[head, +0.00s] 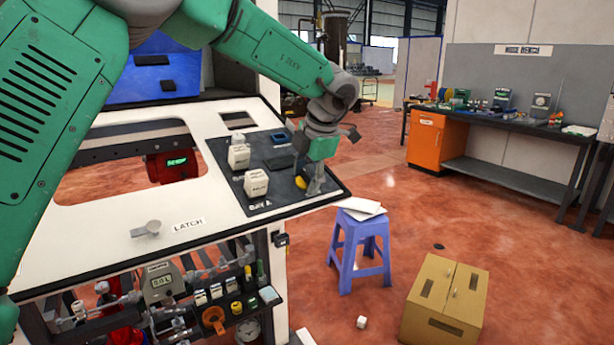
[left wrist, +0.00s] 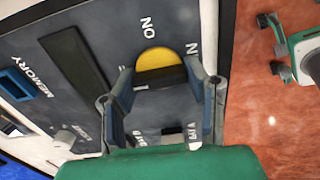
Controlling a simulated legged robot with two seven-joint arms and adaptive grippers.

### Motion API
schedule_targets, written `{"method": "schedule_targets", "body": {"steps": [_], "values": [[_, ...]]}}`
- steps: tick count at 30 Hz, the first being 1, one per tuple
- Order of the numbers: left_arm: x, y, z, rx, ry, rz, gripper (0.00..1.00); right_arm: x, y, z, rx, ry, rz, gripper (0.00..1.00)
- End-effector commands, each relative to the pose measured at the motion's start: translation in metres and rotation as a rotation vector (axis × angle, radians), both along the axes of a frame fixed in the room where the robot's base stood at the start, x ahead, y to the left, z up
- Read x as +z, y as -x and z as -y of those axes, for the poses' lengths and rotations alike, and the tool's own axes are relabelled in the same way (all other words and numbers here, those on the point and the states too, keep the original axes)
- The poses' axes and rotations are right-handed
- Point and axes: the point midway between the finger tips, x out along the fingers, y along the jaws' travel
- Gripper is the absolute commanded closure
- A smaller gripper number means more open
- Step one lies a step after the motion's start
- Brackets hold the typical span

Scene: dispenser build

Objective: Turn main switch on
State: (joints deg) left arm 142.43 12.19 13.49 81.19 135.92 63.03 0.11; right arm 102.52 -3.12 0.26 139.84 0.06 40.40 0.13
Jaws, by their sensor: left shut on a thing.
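The main switch shows in the left wrist view as a yellow rounded plate (left wrist: 158,60) with a dark bar (left wrist: 160,78) across it, on a dark grey panel. White "ON" lettering stands beyond the yellow plate, and partly hidden lettering is at its right. My left gripper (left wrist: 162,85) has its two fingers on either side of the dark bar and is shut on it. In the head view my left gripper (head: 315,186) points down at the right end of the panel (head: 232,188), with the yellow part (head: 300,182) just left of its fingers. My right gripper is not in view.
White blocks (head: 257,184) and a blue-framed socket (head: 281,137) sit on the panel. The white worktop (head: 110,235) carries a "LATCH" label and a grey knob (head: 147,229). A blue stool (head: 360,245) and a cardboard box (head: 446,298) stand on the floor to the right.

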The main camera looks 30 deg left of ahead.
Motion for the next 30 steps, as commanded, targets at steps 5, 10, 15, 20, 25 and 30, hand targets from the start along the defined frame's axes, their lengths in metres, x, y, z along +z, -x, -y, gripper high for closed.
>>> {"method": "schedule_targets", "body": {"steps": [5,10,15,20,25,30], "values": [[0.007,-0.003,0.000,-0.055,-0.007,-0.009,0.88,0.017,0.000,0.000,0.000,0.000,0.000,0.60],[0.011,-0.004,0.001,-0.156,-0.021,-0.045,0.88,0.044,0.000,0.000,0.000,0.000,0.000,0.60],[0.013,-0.004,0.001,-0.297,-0.040,-0.095,0.88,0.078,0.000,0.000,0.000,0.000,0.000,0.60],[0.013,-0.004,0.002,-0.439,-0.062,-0.146,0.88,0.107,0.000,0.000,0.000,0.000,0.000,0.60],[0.011,-0.005,0.002,-0.588,-0.088,-0.198,0.88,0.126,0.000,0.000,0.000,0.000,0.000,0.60],[0.009,-0.006,0.003,-0.738,-0.112,-0.252,0.88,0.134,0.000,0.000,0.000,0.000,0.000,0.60]]}}
